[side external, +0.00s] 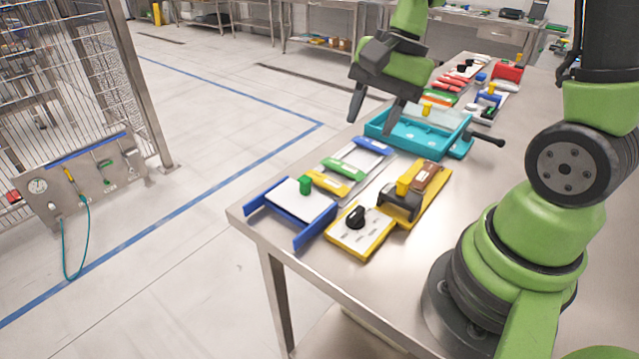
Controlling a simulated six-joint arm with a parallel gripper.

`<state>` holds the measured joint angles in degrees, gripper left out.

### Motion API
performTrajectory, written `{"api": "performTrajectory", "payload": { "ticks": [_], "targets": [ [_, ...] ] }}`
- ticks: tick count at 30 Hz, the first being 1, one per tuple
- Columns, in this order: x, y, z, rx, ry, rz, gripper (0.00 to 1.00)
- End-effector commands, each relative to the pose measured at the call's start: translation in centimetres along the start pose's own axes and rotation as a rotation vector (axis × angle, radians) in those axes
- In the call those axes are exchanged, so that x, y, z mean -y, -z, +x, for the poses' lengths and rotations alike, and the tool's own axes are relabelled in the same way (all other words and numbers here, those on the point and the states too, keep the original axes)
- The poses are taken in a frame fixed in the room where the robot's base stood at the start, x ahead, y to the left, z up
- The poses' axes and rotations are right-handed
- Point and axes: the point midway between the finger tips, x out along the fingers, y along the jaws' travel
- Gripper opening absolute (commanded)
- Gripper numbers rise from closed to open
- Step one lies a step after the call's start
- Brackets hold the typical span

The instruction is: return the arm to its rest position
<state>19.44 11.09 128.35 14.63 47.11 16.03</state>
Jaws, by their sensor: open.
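My gripper (376,112) is at the top middle of the side external view. Its two dark fingers point down and stand apart, with nothing visible between them. In the picture it is beside and partly in front of the left end of a teal tray (392,135) on the steel table. I cannot tell the exact height of the fingertips above the tray or table. My green arm stands at the right of the view.
The steel table (490,185) holds a blue-sided fixture (318,212) with a green knob, a yellow block (352,238) with a black dial, and coloured strips (345,168). A dark handle (488,140) sticks out right of the tray. More red and white parts (508,70) lie farther back.

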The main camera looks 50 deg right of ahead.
Motion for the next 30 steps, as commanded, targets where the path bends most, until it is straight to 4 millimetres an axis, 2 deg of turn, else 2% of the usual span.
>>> {"api": "performTrajectory", "payload": {
  "ticks": [1,6,12,19,30],
  "targets": [
    [0.3,-1.3,-1.6,-0.038,0.032,-0.093,0.43],
    [-0.1,-5.2,-5.6,-0.158,0.118,-0.393,0.43],
    [-2.0,-8.9,-8.8,-0.299,0.215,-0.696,0.43],
    [-3.7,-10.7,-10.2,-0.393,0.276,-0.873,0.43],
    [-3.9,-10.9,-10.3,-0.405,0.282,-0.893,0.43]
  ]
}}
